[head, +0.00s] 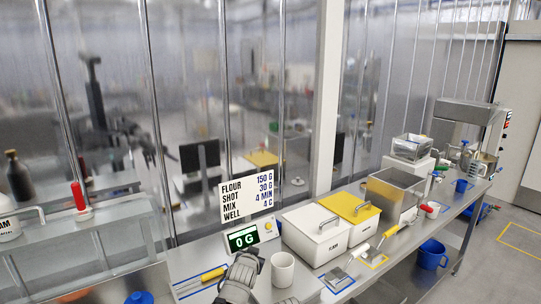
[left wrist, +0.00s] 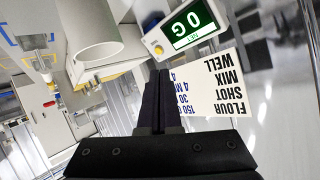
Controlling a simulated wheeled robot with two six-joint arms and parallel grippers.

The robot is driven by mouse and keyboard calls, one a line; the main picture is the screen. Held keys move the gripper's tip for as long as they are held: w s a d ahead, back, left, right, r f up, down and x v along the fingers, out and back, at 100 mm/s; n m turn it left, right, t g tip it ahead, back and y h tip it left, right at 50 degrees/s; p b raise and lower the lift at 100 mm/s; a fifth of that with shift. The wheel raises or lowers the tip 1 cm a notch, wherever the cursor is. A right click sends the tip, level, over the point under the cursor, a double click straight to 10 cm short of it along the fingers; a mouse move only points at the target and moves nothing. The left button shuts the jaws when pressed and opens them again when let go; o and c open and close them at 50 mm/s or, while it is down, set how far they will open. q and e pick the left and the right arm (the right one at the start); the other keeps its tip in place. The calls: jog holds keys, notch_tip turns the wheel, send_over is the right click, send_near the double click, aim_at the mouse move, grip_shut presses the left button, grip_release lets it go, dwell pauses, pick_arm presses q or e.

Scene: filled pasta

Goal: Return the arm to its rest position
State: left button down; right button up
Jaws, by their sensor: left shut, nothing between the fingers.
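My left gripper (head: 247,262) is at the bottom middle of the head view, over the front of the steel bench. It is in front of the scale and just left of a white mug (head: 283,270). In the left wrist view its dark fingers (left wrist: 160,100) are pressed together with nothing between them. Beyond the fingers, that view shows the mug (left wrist: 95,45), the scale's green display reading 0 G (left wrist: 190,23) and the recipe card (left wrist: 220,90). My right gripper is not in view.
The scale (head: 250,237) stands behind the gripper, below the recipe card (head: 246,192). A yellow-handled tool (head: 212,274) lies to the left. A white bin (head: 315,236), a yellow-lidded bin (head: 350,207) and a steel container (head: 395,195) line the bench to the right. A blue bucket (head: 432,256) sits below.

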pick_arm(q)
jog(key=s+a+f+n+g, duration=0.1)
jog(key=s+a+f+g, duration=0.3)
jog(key=s, duration=0.4)
jog(key=s+a+f+n+g+y, duration=0.1)
jog(key=s+a+f+n+g, duration=0.1)
jog(key=s, duration=0.5)
jog(key=s+a+f+n+g, duration=0.1)
jog(key=s+a+f+g, duration=0.4)
jog(key=s+f, duration=0.2)
jog(key=shift+s+a+g, duration=0.35)
jog(key=shift+s+g, duration=0.05)
jog(key=shift+s, duration=0.45)
jog(key=shift+s+d+f+g+b, duration=0.1)
jog(key=shift+s+f+g+b, duration=0.1)
jog(key=shift+s, duration=0.2)
jog(key=shift+s+d+f+g+b, duration=0.1)
jog(key=shift+s+f+b, duration=0.1)
jog(key=shift+s, duration=0.2)
jog(key=s+d+f+m+y+b, duration=0.1)
jog(key=s+d+f+m+b, duration=0.2)
jog(key=d+f+b, duration=0.6)
jog(key=shift+s+d+g+y, duration=0.35)
jog(key=shift+s+d, duration=0.4)
jog(key=shift+s, duration=0.45)
